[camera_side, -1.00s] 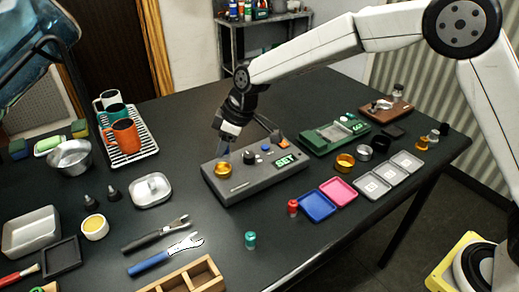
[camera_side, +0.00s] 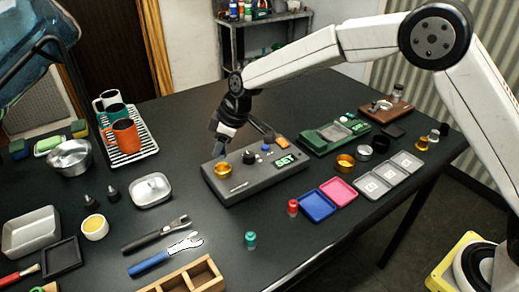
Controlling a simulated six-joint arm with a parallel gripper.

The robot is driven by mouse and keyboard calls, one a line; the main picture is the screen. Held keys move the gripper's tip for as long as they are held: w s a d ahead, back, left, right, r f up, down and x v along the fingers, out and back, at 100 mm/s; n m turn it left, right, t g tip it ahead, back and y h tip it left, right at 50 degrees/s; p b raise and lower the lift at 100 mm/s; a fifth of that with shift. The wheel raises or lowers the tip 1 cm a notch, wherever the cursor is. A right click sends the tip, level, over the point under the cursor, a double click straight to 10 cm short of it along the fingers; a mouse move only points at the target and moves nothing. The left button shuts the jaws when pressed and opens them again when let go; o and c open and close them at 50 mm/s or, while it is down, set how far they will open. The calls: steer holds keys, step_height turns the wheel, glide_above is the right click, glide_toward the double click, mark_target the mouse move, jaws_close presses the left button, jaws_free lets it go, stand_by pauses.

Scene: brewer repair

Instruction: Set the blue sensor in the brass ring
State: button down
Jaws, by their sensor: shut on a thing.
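A brass ring (camera_side: 222,171) sits at the left end of the grey control unit (camera_side: 240,188), which has a green SET display at its right. A second brass-coloured ring (camera_side: 345,162) lies on the table to the right of the unit.
A green device (camera_side: 335,136) stands behind right. Blue (camera_side: 318,206) and pink (camera_side: 339,190) trays lie to the right. A white dish (camera_side: 151,191) and a cup rack stand to the left.

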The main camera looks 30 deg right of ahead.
mark_target(223, 157)
steer(key=shift+f, duration=1.2)
steer(key=shift+f, duration=1.25)
stand_by(2.4)
jaws_free()
stand_by(0.4)
steer(key=shift+r, duration=4.15)
